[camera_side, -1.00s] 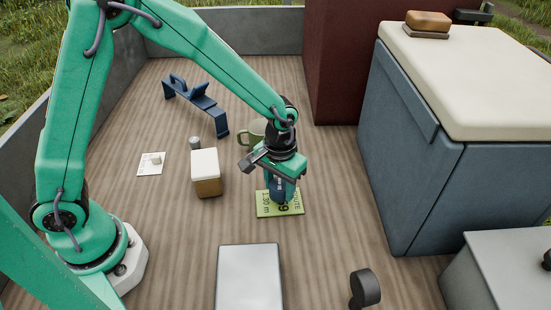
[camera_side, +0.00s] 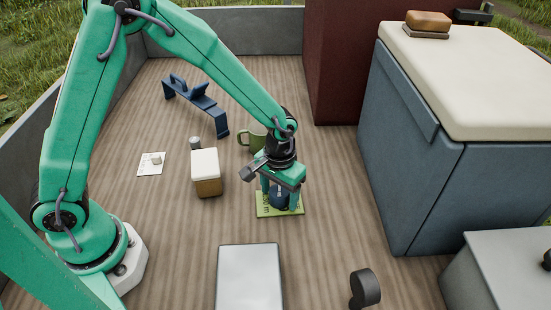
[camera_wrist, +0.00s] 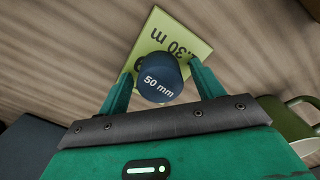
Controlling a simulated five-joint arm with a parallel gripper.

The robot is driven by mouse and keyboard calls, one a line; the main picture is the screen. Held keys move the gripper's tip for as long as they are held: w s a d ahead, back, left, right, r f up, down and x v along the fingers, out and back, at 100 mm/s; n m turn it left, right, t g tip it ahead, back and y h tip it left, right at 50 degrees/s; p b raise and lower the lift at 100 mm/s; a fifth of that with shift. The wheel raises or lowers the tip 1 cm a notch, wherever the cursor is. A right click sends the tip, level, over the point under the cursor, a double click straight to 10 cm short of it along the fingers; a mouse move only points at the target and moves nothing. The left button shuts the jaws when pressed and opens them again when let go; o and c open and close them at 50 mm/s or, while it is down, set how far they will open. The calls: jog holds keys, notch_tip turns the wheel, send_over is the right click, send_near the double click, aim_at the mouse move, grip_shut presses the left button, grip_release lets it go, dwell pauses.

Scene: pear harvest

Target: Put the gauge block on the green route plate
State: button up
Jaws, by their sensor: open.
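The gauge block is a dark blue cylinder marked "50 mm" (camera_wrist: 160,80). In the side view, it (camera_side: 279,197) shows between my fingers and appears to stand upright on the green route plate (camera_side: 263,211). The plate, yellow-green with dark lettering, also shows behind the block in the wrist view (camera_wrist: 186,38). My gripper (camera_side: 282,204) is over the plate and points down. Its fingers (camera_wrist: 163,84) are spread to either side of the block, with a gap on both sides. The block's base contact is partly hidden.
A green mug (camera_side: 248,139) stands just behind my gripper. A tan and white box (camera_side: 206,172) and a small grey cylinder (camera_side: 195,143) are to the left. A pale metal plate (camera_side: 249,277) lies in front. A blue-grey chest (camera_side: 405,160) rises to the right.

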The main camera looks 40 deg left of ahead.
aim_at(280, 191)
notch_tip(280, 191, up, 12)
jog(key=shift+r, duration=0.15)
dwell(0.7)
dwell(0.5)
jog(key=s+a+r+t, duration=0.2)
jog(key=s+a+r, duration=0.3)
jog(key=s+a, duration=0.2)
jog(key=s+a+r+m+t, duration=0.1)
jog(key=s+a+r+t, duration=0.2)
jog(key=s+a+r, duration=0.3)
jog(key=s, duration=0.3)
jog(key=shift+a+r+t, duration=0.2)
jog(key=shift+a+t, duration=0.1)
jog(key=shift+a, duration=0.1)
